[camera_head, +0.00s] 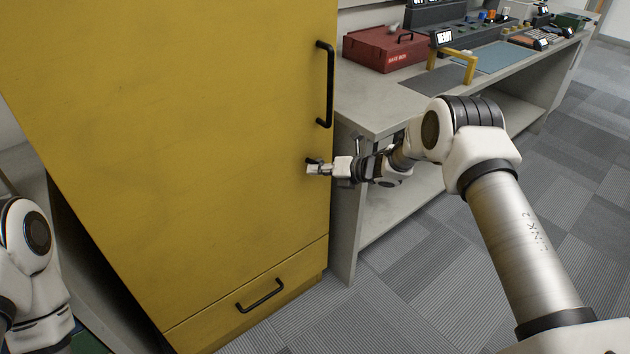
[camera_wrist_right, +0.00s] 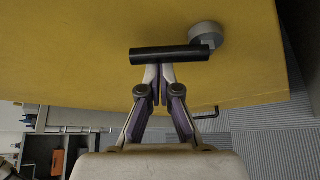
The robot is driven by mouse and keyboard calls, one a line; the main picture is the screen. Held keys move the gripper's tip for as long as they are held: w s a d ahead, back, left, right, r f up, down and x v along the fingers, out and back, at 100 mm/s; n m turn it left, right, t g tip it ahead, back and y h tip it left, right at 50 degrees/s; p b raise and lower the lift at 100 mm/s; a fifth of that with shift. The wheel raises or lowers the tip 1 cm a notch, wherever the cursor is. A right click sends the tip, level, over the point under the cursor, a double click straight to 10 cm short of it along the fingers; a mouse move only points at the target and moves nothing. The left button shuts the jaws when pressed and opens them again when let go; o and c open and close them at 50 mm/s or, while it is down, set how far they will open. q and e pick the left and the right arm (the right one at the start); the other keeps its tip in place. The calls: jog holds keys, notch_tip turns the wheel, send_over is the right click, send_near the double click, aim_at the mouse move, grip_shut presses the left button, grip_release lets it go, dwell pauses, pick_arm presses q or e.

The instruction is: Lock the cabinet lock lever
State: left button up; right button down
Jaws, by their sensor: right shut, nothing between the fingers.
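The yellow cabinet (camera_head: 200,130) fills the left and middle of the head view, its door closed. The lock lever shows in the right wrist view as a black bar (camera_wrist_right: 150,54) on a round grey base (camera_wrist_right: 206,36) on the cabinet's face. In the head view only a small dark part of the lever (camera_head: 312,161) shows by my gripper. My right gripper (camera_head: 314,169) is shut and empty, its fingertips at the black bar in the wrist view (camera_wrist_right: 160,68); whether they touch it I cannot tell. My left gripper is out of view.
A black door handle (camera_head: 326,85) stands above the lever. A drawer with a black handle (camera_head: 259,296) is below. A grey workbench (camera_head: 385,110) with a red box (camera_head: 384,49) stands right of the cabinet, close to my right arm. Open carpet lies in front.

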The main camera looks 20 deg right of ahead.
jog(key=shift+w+d+r+m+y+b, duration=0.1)
jog(key=shift+d+r+m+y+b, duration=0.2)
jog(key=shift+m+y, duration=0.25)
jog(key=shift+w+d+r+m+y+b, duration=0.1)
jog(key=shift+d+m+y+b, duration=0.05)
jog(key=shift+m+y+b, duration=0.4)
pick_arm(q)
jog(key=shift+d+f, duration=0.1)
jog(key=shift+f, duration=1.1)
pick_arm(e)
jog(key=shift+w+d+r, duration=0.15)
jog(key=shift+d+r, duration=0.2)
jog(key=shift+r, duration=0.1)
